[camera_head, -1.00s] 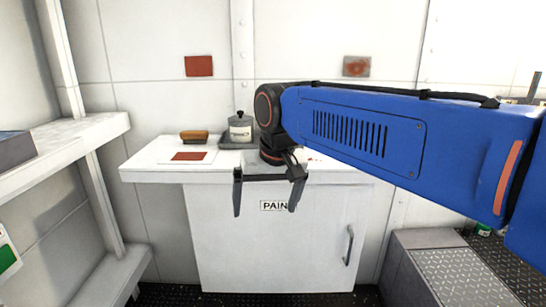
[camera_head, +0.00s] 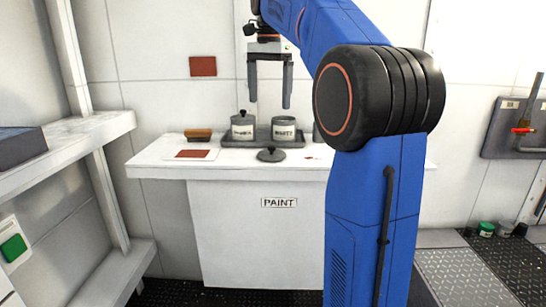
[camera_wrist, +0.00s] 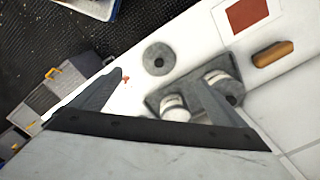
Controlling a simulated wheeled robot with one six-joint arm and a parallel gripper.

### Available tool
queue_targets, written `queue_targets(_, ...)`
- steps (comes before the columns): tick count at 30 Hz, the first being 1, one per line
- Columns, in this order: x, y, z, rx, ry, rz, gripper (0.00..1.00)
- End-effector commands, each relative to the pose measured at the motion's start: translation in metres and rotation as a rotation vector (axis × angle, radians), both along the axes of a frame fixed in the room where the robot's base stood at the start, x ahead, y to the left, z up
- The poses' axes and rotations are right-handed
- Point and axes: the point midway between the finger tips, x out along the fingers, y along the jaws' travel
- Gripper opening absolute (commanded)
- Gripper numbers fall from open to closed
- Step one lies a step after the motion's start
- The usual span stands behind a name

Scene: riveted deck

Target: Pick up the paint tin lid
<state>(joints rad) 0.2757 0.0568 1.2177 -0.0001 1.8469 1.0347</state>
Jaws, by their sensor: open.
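The grey paint tin lid (camera_head: 271,155), a round disc with a knob, lies on the white counter in front of the tray. In the wrist view the lid (camera_wrist: 159,59) shows between and beyond the fingers. An open-topped tin (camera_head: 284,131) and a lidded tin (camera_head: 242,126) stand on the dark tray (camera_head: 262,145). My gripper (camera_head: 270,103) is open and empty, pointing down, well above the tins. In the wrist view my gripper (camera_wrist: 160,80) has its fingers spread wide, the right one covering part of the tray.
A brown brush (camera_head: 198,135) and a red colour card (camera_head: 192,154) lie on the counter left of the tray. A shelf (camera_head: 85,137) stands at the left. My arm hides the counter's right part. Small pots (camera_head: 486,229) sit low at the right.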

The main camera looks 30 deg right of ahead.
Motion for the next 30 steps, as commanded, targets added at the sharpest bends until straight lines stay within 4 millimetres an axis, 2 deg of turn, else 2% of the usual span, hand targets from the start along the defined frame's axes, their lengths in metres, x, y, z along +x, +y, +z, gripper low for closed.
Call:
queue_targets(4, 0.011, -0.01, 0.006, 0.005, 0.015, -0.058, 0.95)
queue_targets(8, 0.012, -0.012, 0.002, 0.007, 0.021, -0.071, 0.95)
queue_targets(11, 0.011, -0.012, -0.01, 0.007, 0.022, -0.071, 0.95)
queue_targets(24, 0.01, -0.012, -0.088, 0.007, 0.021, -0.069, 0.95)
queue_targets(30, 0.011, -0.012, -0.11, 0.006, 0.021, -0.069, 0.95)
